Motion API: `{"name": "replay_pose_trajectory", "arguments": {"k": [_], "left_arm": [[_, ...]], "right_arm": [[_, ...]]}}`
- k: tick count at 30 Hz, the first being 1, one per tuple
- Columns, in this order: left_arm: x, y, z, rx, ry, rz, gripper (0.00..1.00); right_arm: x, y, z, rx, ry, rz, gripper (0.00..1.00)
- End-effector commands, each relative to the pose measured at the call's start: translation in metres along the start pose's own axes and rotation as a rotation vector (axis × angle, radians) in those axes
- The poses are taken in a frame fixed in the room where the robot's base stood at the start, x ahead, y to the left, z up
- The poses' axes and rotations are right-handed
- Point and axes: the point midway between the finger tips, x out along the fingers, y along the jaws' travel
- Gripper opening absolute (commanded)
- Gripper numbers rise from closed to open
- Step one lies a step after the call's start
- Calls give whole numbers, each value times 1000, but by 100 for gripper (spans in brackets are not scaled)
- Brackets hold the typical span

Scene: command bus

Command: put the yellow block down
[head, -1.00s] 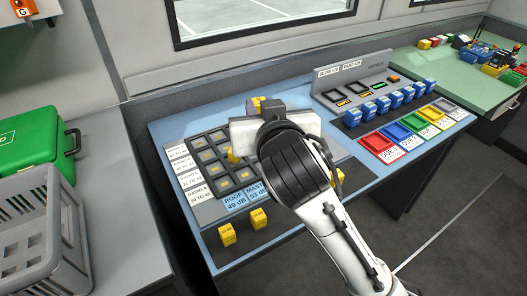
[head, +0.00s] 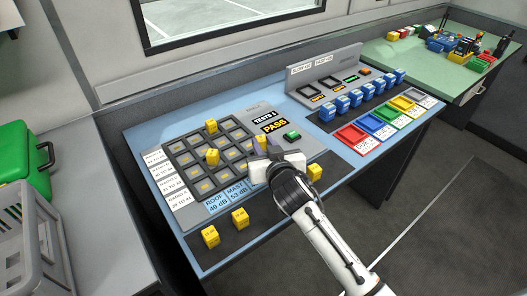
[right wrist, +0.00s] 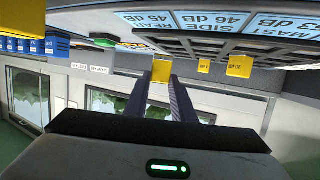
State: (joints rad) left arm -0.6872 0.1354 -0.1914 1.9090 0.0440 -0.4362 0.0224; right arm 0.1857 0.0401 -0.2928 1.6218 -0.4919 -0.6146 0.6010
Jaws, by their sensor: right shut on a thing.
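My right gripper (head: 264,152) is shut on a yellow block (right wrist: 161,70), which sits between the fingertips in the right wrist view. In the head view only a small part of that block (head: 261,140) shows past the fingers, by the right side of the dark key grid (head: 180,154). Whether it touches the panel I cannot tell. Two other yellow blocks (head: 211,126) (head: 212,156) stand on the grid. Two more (head: 210,236) (head: 240,219) stand on the dark front strip, and another (head: 315,172) shows beside my right arm. My left gripper is not in view.
A lit PASS display (head: 275,126) and a green button (head: 292,135) lie just behind my right gripper. Blue blocks (head: 342,104) and coloured trays (head: 352,135) are to the right. A grey crate (head: 28,235) and a green case (head: 22,160) stand at left.

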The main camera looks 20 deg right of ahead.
Motion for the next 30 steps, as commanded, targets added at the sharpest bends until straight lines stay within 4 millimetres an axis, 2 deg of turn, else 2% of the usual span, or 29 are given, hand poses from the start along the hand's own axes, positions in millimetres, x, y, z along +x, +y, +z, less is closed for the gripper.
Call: {"name": "replay_pose_trajectory", "arguments": {"k": [1,4,16,17,20,30], "left_arm": [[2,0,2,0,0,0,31],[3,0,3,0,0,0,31],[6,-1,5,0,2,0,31],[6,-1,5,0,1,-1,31],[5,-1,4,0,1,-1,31],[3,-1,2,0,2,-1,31]], "right_arm": [[3,0,11,-2,-4,2,0],[7,0,23,-2,-4,2,0],[9,0,28,0,0,0,0],[9,0,28,0,-1,0,24],[8,0,28,0,-1,1,41],[7,0,24,-1,0,1,42]]}}
